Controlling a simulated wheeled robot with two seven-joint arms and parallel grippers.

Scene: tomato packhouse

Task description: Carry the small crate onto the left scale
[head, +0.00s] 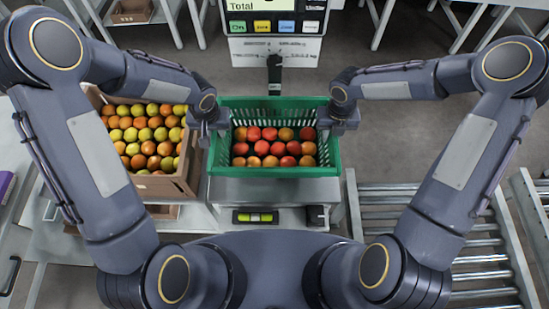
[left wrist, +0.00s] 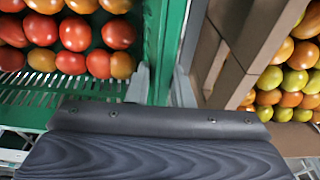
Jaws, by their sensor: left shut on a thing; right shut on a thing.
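The small green crate (head: 272,171), filled with red and orange tomatoes, is in the middle of the head view. It is level, over the metal scale platform (head: 275,190); I cannot tell whether it rests on it or hangs just above. My left gripper (head: 217,121) is shut on the crate's left wall, and my right gripper (head: 328,119) is shut on its right wall. In the left wrist view the green wall (left wrist: 166,45) runs between the left gripper's fingers (left wrist: 160,84). The platform's top is mostly hidden under the crate.
A brown box (head: 182,183) of green and orange tomatoes stands close to the left of the crate. The scale's display post (head: 274,75) rises behind. A spirit level (head: 255,217) lies in front. A roller conveyor (head: 440,240) is at the right.

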